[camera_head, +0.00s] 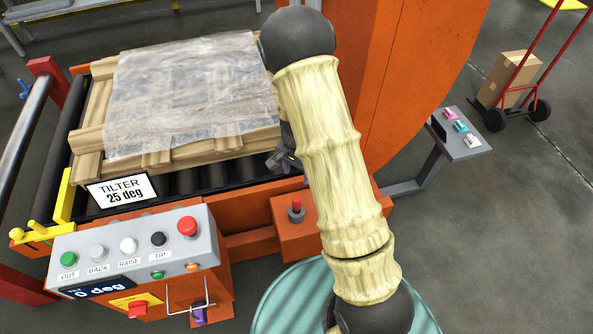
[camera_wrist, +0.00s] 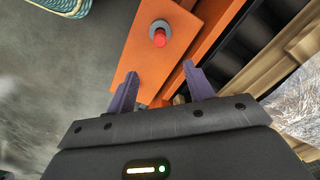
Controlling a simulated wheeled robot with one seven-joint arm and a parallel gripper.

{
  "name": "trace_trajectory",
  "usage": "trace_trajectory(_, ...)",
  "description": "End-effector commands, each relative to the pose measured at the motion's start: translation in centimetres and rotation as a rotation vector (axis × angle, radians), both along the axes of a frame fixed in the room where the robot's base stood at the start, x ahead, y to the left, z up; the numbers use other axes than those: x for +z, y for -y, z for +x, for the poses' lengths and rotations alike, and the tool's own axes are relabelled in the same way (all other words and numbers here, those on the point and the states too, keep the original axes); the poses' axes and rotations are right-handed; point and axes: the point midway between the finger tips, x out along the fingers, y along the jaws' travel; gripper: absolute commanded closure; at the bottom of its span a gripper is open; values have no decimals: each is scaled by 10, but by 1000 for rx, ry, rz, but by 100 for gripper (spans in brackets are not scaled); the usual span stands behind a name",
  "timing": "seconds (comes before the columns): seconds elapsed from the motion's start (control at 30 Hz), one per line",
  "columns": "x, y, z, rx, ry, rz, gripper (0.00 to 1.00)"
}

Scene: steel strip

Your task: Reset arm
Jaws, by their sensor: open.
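My arm, in a pale yellow ribbed cover with dark joints, rises through the middle of the head view. My gripper (camera_wrist: 160,95) shows in the wrist view with its two purple fingers apart and nothing between them. In the head view it is mostly hidden behind the arm, near the right edge of the pallet (camera_head: 90,140). Beyond the fingers in the wrist view, a red-topped button (camera_wrist: 159,38) stands on an orange ledge (camera_wrist: 135,60). The same button (camera_head: 296,205) shows left of my arm in the head view.
A control box (camera_head: 130,245) with several buttons stands at the lower left, its display reading 0 deg. A plastic-wrapped pallet lies on black rollers behind a "TILTER 25 deg" sign (camera_head: 122,191). Grey floor lies open there.

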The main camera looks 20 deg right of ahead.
Motion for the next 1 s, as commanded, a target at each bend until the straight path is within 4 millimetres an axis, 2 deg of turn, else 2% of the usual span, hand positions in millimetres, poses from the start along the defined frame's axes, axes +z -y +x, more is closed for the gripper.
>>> trace_trajectory(0.67,2,0,0,5,2,1,48)
trace_trajectory(0.83,25,-1,-8,71,23,11,48)
trace_trajectory(1.0,69,-3,-31,226,66,20,48)
